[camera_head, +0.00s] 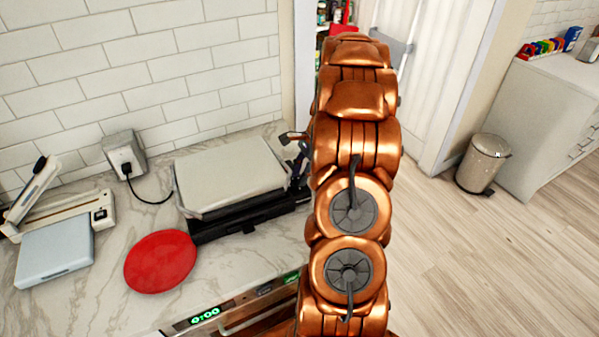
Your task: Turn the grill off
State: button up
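The grill (228,180) stands on the marble counter with its pale flat lid down over a dark base (245,215). A black cord runs from its left side to a wall socket box (124,154). My copper arm reaches in from the bottom, right of the grill. My gripper (298,160) is at the grill's right edge, mostly hidden behind my arm. Only small dark and grey parts of it show, so its opening and any contact with the grill cannot be told. No knob or switch on the grill is clearly visible.
A red plate (160,262) lies left of the grill. A pale blue flat device (55,250) and a cream appliance (65,212) are farther left. An appliance with a green display (204,315) sits below the counter edge. A trash bin (483,163) stands on open floor at right.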

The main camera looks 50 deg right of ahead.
grip_shut()
dwell(0.3)
jog(key=shift+f+b, duration=0.15)
jog(key=shift+b, duration=0.3)
jog(key=n+b, duration=0.2)
jog(key=shift+w+f+g+b, duration=0.15)
jog(key=shift+g+b, duration=0.15)
jog(key=shift+g, duration=0.1)
jog(key=n+b, duration=0.1)
jog(key=n+g+b, duration=0.1)
jog(key=n+b, duration=0.2)
jog(key=b, duration=0.1)
jog(key=shift+w+n+g, duration=0.25)
jog(key=shift+n+g, duration=0.15)
jog(key=n+b, duration=0.1)
jog(key=n, duration=0.1)
jog(key=n+g+b, duration=0.1)
jog(key=n+b, duration=0.1)
jog(key=shift+w+a+g+b, duration=0.15)
jog(key=shift+g+b, duration=0.15)
jog(key=shift+w+a+r+n+g+h+b, duration=0.15)
jog(key=shift+n+g+h+b, duration=0.25)
jog(key=shift+n, duration=0.6)
jog(key=shift+s+d+r+n+g+h+b, duration=0.15)
jog(key=shift+n+b, duration=0.3)
jog(key=shift+n, duration=0.55)
jog(key=shift+w+a, duration=0.1)
